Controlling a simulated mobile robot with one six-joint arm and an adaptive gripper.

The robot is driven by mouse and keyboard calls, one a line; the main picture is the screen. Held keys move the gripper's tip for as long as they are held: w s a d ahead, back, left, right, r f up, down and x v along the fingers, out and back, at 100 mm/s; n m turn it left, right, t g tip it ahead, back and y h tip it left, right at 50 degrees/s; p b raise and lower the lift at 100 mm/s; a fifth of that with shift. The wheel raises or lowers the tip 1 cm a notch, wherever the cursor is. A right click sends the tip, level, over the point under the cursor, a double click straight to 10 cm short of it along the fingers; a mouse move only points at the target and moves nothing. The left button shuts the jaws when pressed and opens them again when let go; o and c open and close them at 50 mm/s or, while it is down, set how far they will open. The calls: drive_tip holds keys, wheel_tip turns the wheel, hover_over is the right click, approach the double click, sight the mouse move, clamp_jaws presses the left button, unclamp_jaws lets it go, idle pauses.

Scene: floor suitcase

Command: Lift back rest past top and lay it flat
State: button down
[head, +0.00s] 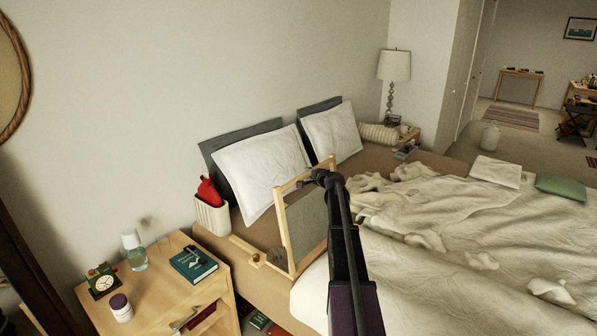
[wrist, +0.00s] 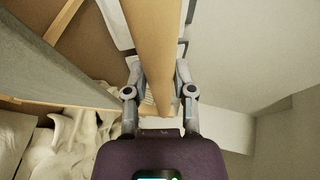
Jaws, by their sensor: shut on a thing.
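The back rest (head: 306,228) is a pale wooden frame with a grey fabric panel. It stands raised and tilted on the near side of the bed, with a wooden base rail (head: 248,251) low at its left. My gripper (head: 318,179) is at the upper part of the frame, with my arm reaching to it from the front. In the wrist view the two fingers of my gripper (wrist: 160,100) are shut on a wooden bar (wrist: 153,45) of the back rest, one on each side. The grey fabric (wrist: 45,75) shows at left. My arm hides the frame's right part.
White pillows (head: 262,165) lean at the bed's head behind the back rest. A rumpled cream blanket (head: 470,230) covers the bed at right. A basket (head: 211,217) with a red bottle stands by the bed.

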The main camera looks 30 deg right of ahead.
drive_tip(key=shift+s+d, duration=0.1)
drive_tip(key=shift+s, duration=0.15)
